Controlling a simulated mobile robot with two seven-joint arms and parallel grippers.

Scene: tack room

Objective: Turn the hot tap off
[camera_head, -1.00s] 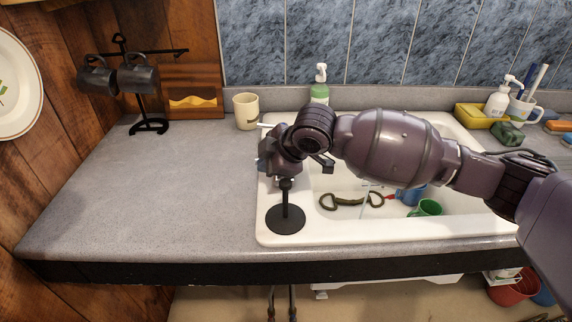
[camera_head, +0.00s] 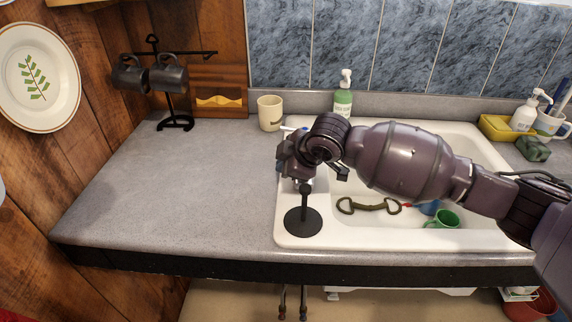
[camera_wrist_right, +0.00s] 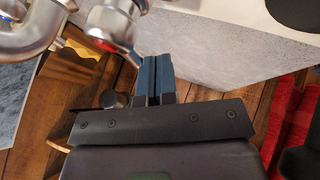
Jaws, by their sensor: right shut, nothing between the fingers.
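A chrome tap (camera_wrist_right: 108,22) with a red mark shows at the upper left of the right wrist view. My right gripper (camera_wrist_right: 155,65) has its blue fingers together, with nothing between them. The fingertips are close beside the red-marked part of the tap; I cannot tell whether they touch it. In the head view my right gripper (camera_head: 281,164) is at the left edge of the white sink (camera_head: 350,236), and the arm and wrist hide most of the tap there. My left gripper is in neither view.
A cream mug (camera_head: 270,113) and a green soap bottle (camera_head: 343,100) stand behind.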

